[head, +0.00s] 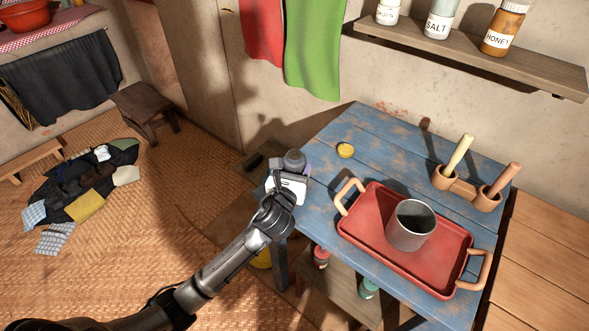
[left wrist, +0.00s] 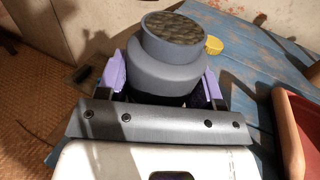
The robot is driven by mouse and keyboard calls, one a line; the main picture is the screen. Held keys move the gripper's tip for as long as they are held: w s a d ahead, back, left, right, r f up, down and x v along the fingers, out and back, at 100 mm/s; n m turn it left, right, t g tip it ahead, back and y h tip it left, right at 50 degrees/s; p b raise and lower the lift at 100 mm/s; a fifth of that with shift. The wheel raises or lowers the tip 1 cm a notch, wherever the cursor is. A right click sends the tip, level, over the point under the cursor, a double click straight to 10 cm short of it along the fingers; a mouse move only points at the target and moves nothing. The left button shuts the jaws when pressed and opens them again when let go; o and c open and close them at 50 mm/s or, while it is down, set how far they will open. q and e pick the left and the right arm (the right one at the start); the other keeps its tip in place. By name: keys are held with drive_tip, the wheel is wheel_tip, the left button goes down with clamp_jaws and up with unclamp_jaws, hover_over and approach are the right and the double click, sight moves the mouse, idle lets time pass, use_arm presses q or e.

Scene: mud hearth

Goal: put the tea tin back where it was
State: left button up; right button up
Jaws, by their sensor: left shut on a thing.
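A grey round tin with a narrower neck shows in the head view (head: 293,158) and fills the upper middle of the left wrist view (left wrist: 165,62). Its top is open and shows dark brownish contents; no label is readable. My left gripper (left wrist: 163,88) is shut on it, with a purple finger on each side. The tin is roughly upright at the left edge of the blue table (head: 378,133); I cannot tell whether it touches the table. A small yellow lid-like disc (head: 345,150) lies on the table to its right. My right gripper is not in view.
A red tray (head: 365,220) holding a metal cup (head: 410,224) is right of the tin. A wooden holder (head: 463,187) with two handled tools stands behind it. The wall shelf (head: 470,55) carries a salt jar (head: 440,22), a honey jar (head: 503,28) and another jar (head: 388,12).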

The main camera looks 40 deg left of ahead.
use_arm(q)
drive_tip(key=shift+f, duration=0.1)
drive_tip(key=o, duration=1)
drive_tip(key=shift+s+d+r, duration=0.1)
drive_tip(key=shift+s+r, duration=0.1)
drive_tip(key=shift+s, duration=0.05)
drive_tip(key=p+v, duration=0.3)
drive_tip(key=v, duration=0.7)
drive_tip(key=s+d+f+n+g+h, duration=0.2)
drive_tip(key=s+d+f+n+g, duration=0.1)
drive_tip(key=s+n, duration=0.5)
drive_tip(key=s+d+f+n+g+h, duration=0.3)
drive_tip(key=s+f+n+g, duration=0.2)
drive_tip(key=s+f+n, duration=0.3)
drive_tip(key=s+d+f+n+g+h, duration=0.2)
drive_tip(key=s+d+f+n+g, duration=0.1)
drive_tip(key=s+n, duration=0.6)
wheel_tip(320, 180, down, 2)
drive_tip(key=shift+f+n+g+h, duration=0.15)
drive_tip(key=shift+n+g, duration=0.3)
drive_tip(key=shift+n, duration=0.6)
drive_tip(key=shift+f+n+g+h, duration=0.15)
drive_tip(key=shift+n+g, duration=0.3)
drive_tip(key=shift+n, duration=0.6)
